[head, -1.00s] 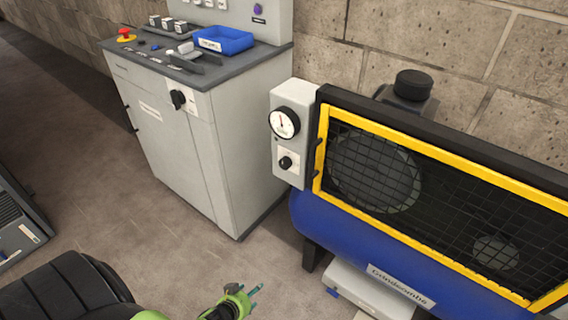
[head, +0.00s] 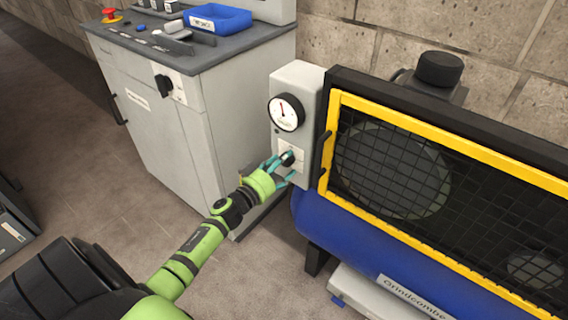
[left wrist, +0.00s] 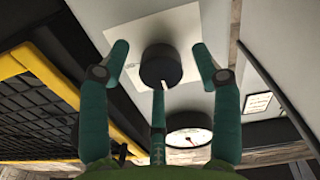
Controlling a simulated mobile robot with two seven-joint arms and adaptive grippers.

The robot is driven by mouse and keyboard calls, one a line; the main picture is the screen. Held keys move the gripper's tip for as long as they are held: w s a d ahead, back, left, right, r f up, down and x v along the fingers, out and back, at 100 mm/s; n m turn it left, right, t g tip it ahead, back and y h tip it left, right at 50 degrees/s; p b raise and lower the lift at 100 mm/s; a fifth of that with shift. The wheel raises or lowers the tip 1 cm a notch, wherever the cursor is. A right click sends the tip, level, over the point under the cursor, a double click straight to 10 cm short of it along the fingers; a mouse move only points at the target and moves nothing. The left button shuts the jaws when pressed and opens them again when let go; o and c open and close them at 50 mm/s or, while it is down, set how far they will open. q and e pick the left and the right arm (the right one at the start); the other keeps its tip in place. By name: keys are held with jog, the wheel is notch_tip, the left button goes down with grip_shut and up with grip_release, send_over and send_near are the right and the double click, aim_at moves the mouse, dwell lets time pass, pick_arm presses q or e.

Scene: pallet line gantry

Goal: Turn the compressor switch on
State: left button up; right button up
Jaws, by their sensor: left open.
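The compressor switch is a black round knob (head: 287,158) on a pale plate, on the grey box (head: 309,85) at the compressor's left end, below a round gauge (head: 286,112). In the left wrist view the knob (left wrist: 160,66) shows a pale pointer line. My left gripper (head: 281,172) is open at the switch. In the left wrist view its teal fingers (left wrist: 161,70) stand on both sides of the knob, with another finger below it. I cannot tell whether any finger touches the knob. My right gripper is not in view.
The blue compressor tank (head: 345,235) and yellow-framed mesh guard (head: 433,112) stand right of the switch. A grey cabinet (head: 160,130) with its own black rotary switch (head: 164,84) stands to the left. Floor is clear in front.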

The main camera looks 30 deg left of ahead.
pick_arm(q)
jog(key=shift+w, duration=0.4)
jog(key=c, duration=1.1)
